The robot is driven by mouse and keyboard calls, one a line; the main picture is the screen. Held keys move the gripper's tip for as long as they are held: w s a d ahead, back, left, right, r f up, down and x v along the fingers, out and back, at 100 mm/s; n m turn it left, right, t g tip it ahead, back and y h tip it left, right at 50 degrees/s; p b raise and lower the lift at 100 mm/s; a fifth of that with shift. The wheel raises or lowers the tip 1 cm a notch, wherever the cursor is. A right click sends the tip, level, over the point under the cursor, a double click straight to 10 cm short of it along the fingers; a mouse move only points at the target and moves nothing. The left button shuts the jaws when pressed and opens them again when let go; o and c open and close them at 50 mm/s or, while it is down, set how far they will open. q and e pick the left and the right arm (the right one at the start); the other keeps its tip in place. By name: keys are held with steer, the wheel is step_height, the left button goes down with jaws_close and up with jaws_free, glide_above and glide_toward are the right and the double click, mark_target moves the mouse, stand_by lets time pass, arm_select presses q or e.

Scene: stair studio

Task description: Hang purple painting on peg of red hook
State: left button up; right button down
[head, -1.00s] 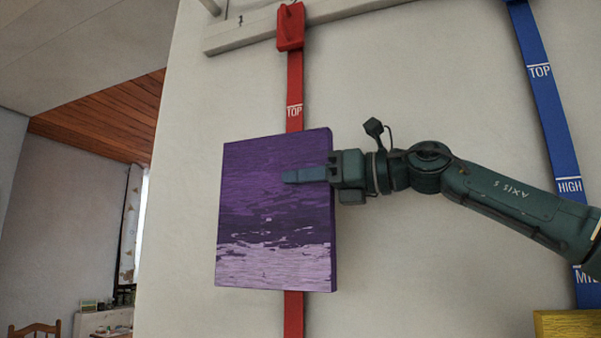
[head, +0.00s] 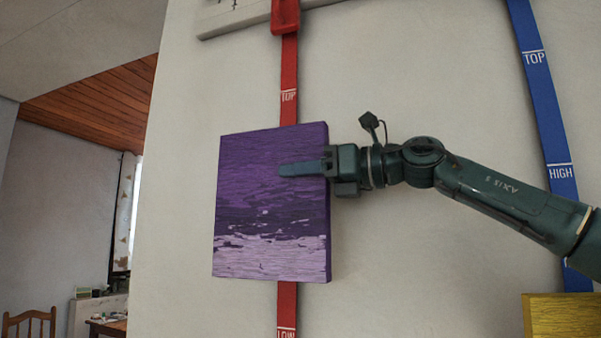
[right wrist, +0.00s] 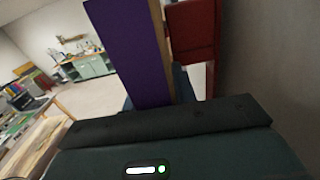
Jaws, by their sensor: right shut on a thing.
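The purple painting (head: 270,220) is a block-like canvas with a pale lower band. It is upright, in front of the red strap (head: 289,70). My right gripper (head: 305,168) is shut on its right edge, with one finger lying across the front face. In the right wrist view the painting (right wrist: 130,55) shows edge-on, and a red block (right wrist: 192,38), apparently the red hook, is close behind it. The painting hides that block and its peg in the head view. I cannot tell whether painting and peg touch. My left gripper is not in view.
The red strap hangs from a white wall rail (head: 235,18) by a red block (head: 285,15). A blue strap (head: 543,100) hangs at right. A yellow panel (head: 562,315) is at bottom right. The wall between the straps is clear.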

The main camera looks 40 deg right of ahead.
stand_by(0.4)
steer(key=c, duration=1.1)
jaws_free()
steer(key=shift+f, duration=0.1)
steer(key=shift+o, duration=0.2)
steer(key=b+v, duration=0.3)
steer(key=v, duration=1)
steer(key=shift+s+b, duration=0.15)
steer(key=shift+b, duration=0.2)
steer(key=shift+f, duration=0.1)
